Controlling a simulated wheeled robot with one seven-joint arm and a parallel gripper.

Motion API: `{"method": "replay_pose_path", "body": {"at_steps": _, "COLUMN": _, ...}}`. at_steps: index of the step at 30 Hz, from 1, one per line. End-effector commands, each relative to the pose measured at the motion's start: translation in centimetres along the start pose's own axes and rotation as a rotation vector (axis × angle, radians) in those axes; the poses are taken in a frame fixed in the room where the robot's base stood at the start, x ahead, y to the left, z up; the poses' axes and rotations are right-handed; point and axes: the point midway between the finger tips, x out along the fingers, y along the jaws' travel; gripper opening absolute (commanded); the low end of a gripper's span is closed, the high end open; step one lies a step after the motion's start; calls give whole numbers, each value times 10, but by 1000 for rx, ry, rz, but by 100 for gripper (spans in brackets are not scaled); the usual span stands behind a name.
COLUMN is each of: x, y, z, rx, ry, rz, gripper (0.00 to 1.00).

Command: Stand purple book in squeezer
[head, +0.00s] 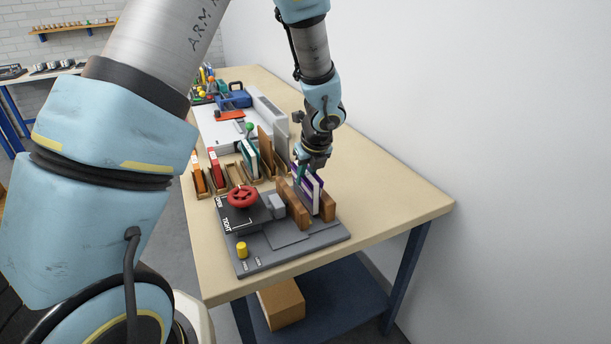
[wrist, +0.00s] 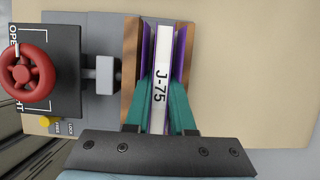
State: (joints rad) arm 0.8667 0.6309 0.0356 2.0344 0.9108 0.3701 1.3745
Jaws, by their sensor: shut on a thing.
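The purple book (head: 311,192) stands upright between the two wooden jaws of the squeezer (head: 287,243), with its white page block showing. In the wrist view the purple book (wrist: 179,50) shows purple covers on both sides of a white strip marked J-75. The wooden jaws (wrist: 132,57) are on either side of it. My gripper (wrist: 166,115) is shut on the purple book, its green fingers on both covers. In the head view my gripper (head: 312,163) is above the squeezer. The book's lower edge is hidden, so I cannot tell whether it touches the base.
The squeezer has a red handwheel (head: 242,197) marked OPEN and TIGHT and a yellow knob (head: 242,249). Other books (head: 215,166) stand in wooden holders behind it on the table (head: 398,203). A blue case (head: 235,97) is farther back. The table's right side is clear.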

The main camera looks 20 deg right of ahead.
Motion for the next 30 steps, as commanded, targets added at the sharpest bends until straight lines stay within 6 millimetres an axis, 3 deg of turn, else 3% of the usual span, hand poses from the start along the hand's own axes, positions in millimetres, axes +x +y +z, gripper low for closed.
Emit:
{"method": "replay_pose_path", "body": {"at_steps": 19, "x": 12, "y": 0, "z": -5, "rx": 1, "ry": -1, "rz": 0, "gripper": 0}}
{"method": "replay_pose_path", "body": {"at_steps": 20, "x": 12, "y": 0, "z": -5, "rx": 1, "ry": -1, "rz": 0, "gripper": 24}}
{"method": "replay_pose_path", "body": {"at_steps": 22, "x": 11, "y": 0, "z": -4, "rx": 1, "ry": 0, "rz": 0, "gripper": 32}}
{"method": "replay_pose_path", "body": {"at_steps": 30, "x": 11, "y": 0, "z": -5, "rx": 1, "ry": 0, "rz": 0, "gripper": 35}}
